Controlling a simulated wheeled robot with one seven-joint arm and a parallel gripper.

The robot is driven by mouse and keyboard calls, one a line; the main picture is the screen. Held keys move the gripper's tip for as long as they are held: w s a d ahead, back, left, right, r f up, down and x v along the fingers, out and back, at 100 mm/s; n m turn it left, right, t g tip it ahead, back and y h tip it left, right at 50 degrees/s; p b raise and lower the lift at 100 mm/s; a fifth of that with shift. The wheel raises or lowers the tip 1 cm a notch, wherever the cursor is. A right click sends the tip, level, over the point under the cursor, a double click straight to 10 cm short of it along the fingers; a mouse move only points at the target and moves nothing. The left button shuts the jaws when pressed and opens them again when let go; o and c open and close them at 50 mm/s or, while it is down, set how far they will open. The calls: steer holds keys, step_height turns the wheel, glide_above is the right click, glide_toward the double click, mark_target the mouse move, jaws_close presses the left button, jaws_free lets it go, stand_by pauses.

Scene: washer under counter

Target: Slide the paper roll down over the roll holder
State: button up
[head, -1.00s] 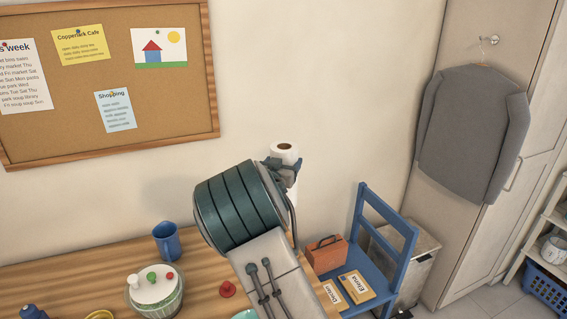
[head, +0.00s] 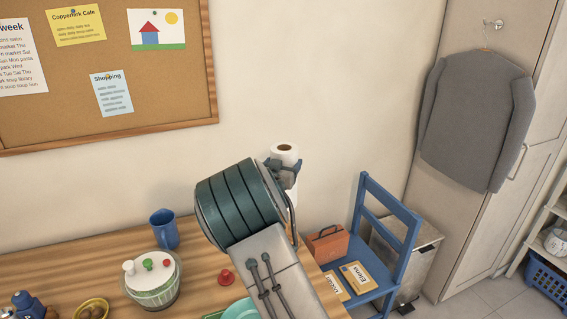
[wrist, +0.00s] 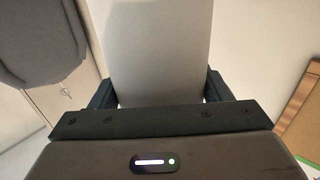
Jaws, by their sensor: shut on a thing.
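The white paper roll (head: 284,150) stands upright in my gripper in the head view, its top with the dark core hole showing above the fingers. My gripper (head: 283,173) is shut on it, near the wall behind the counter's right end. In the wrist view the roll (wrist: 160,50) fills the middle as a pale cylinder between the two dark fingers of my gripper (wrist: 160,92). My arm hides most of the roll's lower part in the head view. I cannot make out the roll holder in either view.
A blue chair (head: 390,210) with a red-brown box (head: 327,243) stands right of the counter. Wall space above is free.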

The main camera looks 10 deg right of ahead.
step_height(320, 180, down, 16)
steer(key=b, duration=1.2)
steer(key=o, duration=1.4)
steer(key=shift+r, duration=0.15)
steer(key=v, duration=1.4)
steer(key=shift+b, duration=0.3)
steer(key=shift+w, duration=0.1)
